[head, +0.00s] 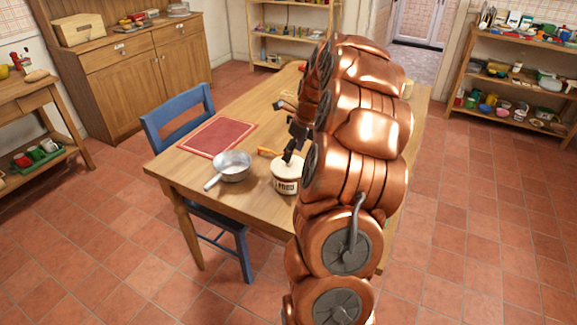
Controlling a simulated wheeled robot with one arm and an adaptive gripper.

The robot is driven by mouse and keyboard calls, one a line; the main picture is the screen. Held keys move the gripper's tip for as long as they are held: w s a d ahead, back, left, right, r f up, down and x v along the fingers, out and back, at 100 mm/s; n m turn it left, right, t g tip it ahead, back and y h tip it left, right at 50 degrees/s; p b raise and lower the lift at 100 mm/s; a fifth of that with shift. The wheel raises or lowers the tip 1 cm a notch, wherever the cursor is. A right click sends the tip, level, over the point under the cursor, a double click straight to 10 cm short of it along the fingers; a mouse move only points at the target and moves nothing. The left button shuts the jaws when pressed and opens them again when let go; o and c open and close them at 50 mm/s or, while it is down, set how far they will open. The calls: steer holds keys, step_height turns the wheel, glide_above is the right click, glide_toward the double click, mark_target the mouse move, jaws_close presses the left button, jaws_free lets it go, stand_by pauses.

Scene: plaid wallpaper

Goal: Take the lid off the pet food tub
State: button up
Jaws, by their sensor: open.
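The pet food tub (285,184) is a cream, rounded pot with dark lettering on its front, upright near the front edge of the wooden table. A pale lid (284,166) appears to sit on its top. My black gripper (289,156) points down over the tub, with its fingertips close above the lid. It is open. I cannot tell from this view whether a finger touches the lid. My copper arm hides the right part of the tub and part of the gripper.
A metal saucepan (231,168) stands just left of the tub, and an orange item (267,151) lies behind it. A red placemat (219,137) lies farther left on the table (182,164). A blue chair (177,123) stands at the table's left side. My arm hides the table's right part.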

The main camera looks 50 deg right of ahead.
mark_target(289, 164)
steer(key=shift+p+x, duration=0.35)
steer(key=shift+x, duration=1.6)
steer(key=shift+w, duration=0.1)
steer(key=c, duration=1.1)
steer(key=shift+o, duration=0.2)
steer(key=shift+r, duration=0.15)
